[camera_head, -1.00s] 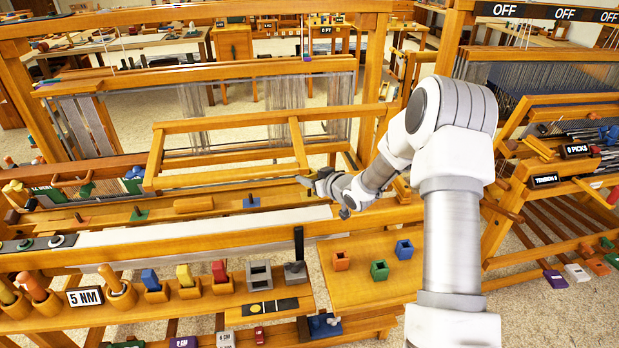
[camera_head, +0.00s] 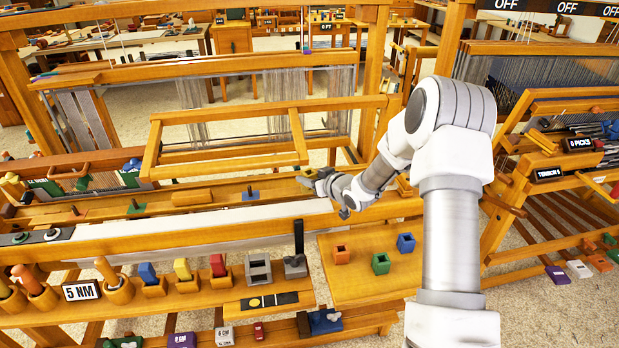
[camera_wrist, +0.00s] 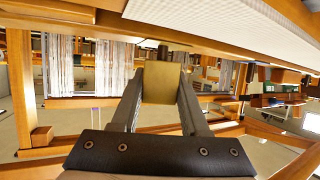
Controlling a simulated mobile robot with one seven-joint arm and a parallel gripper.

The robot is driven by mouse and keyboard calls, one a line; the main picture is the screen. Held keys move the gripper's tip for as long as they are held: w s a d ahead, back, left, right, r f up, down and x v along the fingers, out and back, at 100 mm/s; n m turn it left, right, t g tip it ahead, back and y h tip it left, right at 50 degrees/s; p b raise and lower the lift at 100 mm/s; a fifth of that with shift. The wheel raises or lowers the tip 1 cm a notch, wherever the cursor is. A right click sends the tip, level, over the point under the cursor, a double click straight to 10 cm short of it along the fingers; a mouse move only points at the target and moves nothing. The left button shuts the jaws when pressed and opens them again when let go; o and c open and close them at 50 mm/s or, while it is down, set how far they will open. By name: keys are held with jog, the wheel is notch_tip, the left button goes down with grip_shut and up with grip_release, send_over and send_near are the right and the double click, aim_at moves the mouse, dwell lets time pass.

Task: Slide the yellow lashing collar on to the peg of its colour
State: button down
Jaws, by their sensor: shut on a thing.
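My gripper (camera_head: 318,183) is shut on the yellow collar (camera_wrist: 161,82), a dull yellow block held between the two fingertips in the wrist view. In the head view the gripper is over the loom's front beam, and the collar is too small there to make out clearly. Pegs on coloured bases stand along that beam to the left: a blue-based peg (camera_head: 250,194) and a green-based peg (camera_head: 136,206). A dark peg-like tip (camera_wrist: 162,50) shows just beyond the collar in the wrist view; I cannot tell whether they touch. I cannot make out a yellow peg base.
Orange (camera_head: 341,255), green (camera_head: 380,263) and blue (camera_head: 405,243) collars stand on a side shelf (camera_head: 350,290). A wooden loom frame (camera_head: 228,115) rises behind the beam. A front rack holds coloured wedges (camera_head: 183,270) and a dark upright post (camera_head: 298,238).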

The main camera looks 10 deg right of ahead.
jog(key=shift+f, duration=0.15)
dwell(0.3)
jog(key=shift+f+b, duration=0.65)
jog(key=shift+b, duration=0.05)
jog(key=shift+f, duration=0.2)
jog(key=shift+c, duration=1.6)
grip_release()
jog(key=shift+r, duration=0.1)
jog(key=shift+s+d+r, duration=0.1)
jog(key=shift+s+d, duration=0.05)
jog(key=shift+s, duration=0.1)
jog(key=p+v, duration=0.1)
jog(key=v, duration=1.5)
jog(key=shift+s+d, duration=0.2)
jog(key=shift+s, duration=0.2)
